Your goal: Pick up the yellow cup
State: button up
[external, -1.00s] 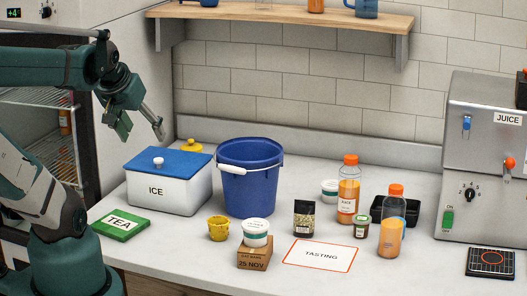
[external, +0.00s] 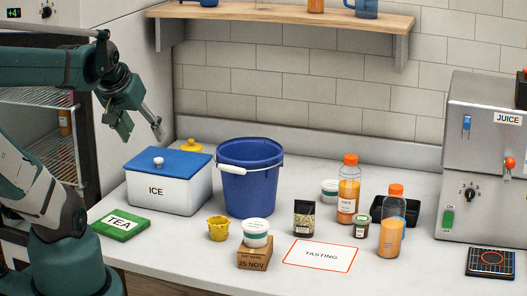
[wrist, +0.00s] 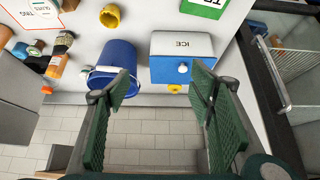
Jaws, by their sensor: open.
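The yellow cup (external: 218,229) stands on the counter in the external view, in front of the blue bucket and left of the small cardboard box. In the wrist view the yellow cup (wrist: 110,15) is near the top, left of centre. My gripper (external: 138,130) is open and empty, high above the left part of the counter, up and to the left of the cup. In the wrist view the two green fingers of my gripper (wrist: 165,85) are spread wide with nothing between them. The gripper is well apart from the cup.
The blue bucket (external: 248,187) and the ICE box (external: 160,192) stand behind the cup. A cardboard box (external: 254,255) with a white tub (external: 256,232) is close on its right. The green TEA box (external: 120,224) lies left. The counter in front of the cup is clear.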

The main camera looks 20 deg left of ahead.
jog(key=m+g+h+b, duration=0.1)
jog(key=m+g, duration=0.5)
jog(key=m, duration=0.3)
send_near(218, 223)
jog(key=s, duration=0.2)
jog(key=shift+s+d+f+m, duration=0.1)
jog(key=shift+d+f+m, duration=0.3)
jog(key=shift+d, duration=0.25)
jog(key=shift+f, duration=0.15)
jog(key=shift+w+d+f+b, duration=0.1)
jog(key=shift+f+b, duration=0.1)
jog(key=shift+f, duration=0.4)
jog(key=shift+w+f+b, duration=0.1)
jog(key=shift+f+b, duration=0.05)
jog(key=shift+f, duration=0.4)
jog(key=shift+w+d+f+b, duration=0.15)
jog(key=shift+f+b, duration=0.2)
jog(key=shift+f, duration=0.95)
jog(key=shift+w+d+f+b, duration=0.15)
jog(key=shift+f+b, duration=0.2)
jog(key=shift+f, duration=0.9)
